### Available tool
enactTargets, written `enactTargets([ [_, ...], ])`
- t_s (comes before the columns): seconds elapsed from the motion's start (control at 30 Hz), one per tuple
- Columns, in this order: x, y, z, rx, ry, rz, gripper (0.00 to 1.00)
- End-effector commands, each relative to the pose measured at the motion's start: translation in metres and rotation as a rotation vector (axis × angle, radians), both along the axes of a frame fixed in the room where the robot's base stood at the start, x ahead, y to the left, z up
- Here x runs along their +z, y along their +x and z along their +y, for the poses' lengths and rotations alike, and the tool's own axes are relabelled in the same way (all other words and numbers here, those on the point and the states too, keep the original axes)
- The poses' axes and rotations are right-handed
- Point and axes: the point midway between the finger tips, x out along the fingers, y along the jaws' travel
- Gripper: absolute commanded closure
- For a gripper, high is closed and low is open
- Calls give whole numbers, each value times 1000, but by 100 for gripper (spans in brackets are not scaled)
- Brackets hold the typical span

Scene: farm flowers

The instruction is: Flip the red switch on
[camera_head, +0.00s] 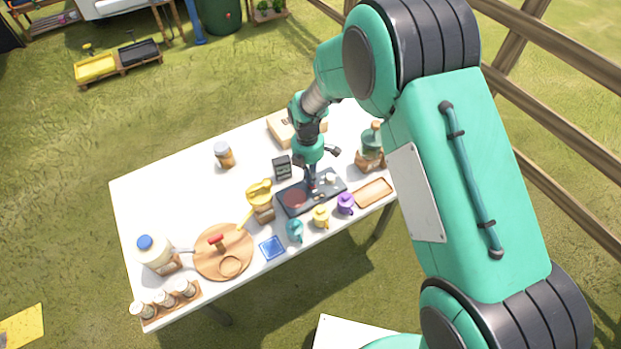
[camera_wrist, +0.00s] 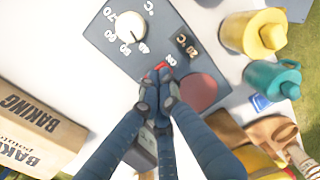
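The red switch (camera_wrist: 162,66) is a small red piece on a dark grey panel (camera_wrist: 100,35), beside a label that reads ON. In the wrist view it shows just beyond the tips of my gripper (camera_wrist: 164,80), partly hidden by them. The fingers are brought together, with nothing seen between them. I cannot tell whether the tips touch the switch. The panel also has a white dial with numbers, a 20 °C display and a round dark red plate. In the head view my gripper (camera_head: 312,188) points down over the panel (camera_head: 333,184).
A teal cup (camera_head: 295,230), a yellow cup (camera_head: 321,217) and a purple cup (camera_head: 345,204) stand along the panel's front. A wooden tray (camera_head: 373,193) lies to its right. A small dark box (camera_head: 282,168) stands behind it. The white table's (camera_head: 160,200) back left is mostly clear.

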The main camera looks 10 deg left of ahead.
Motion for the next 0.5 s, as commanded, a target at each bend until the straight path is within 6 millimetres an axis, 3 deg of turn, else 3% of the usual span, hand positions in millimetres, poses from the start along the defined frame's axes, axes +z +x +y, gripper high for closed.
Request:
enactTargets([
  [0.5,-8,-5,-7,-2,139,-143,100],
])
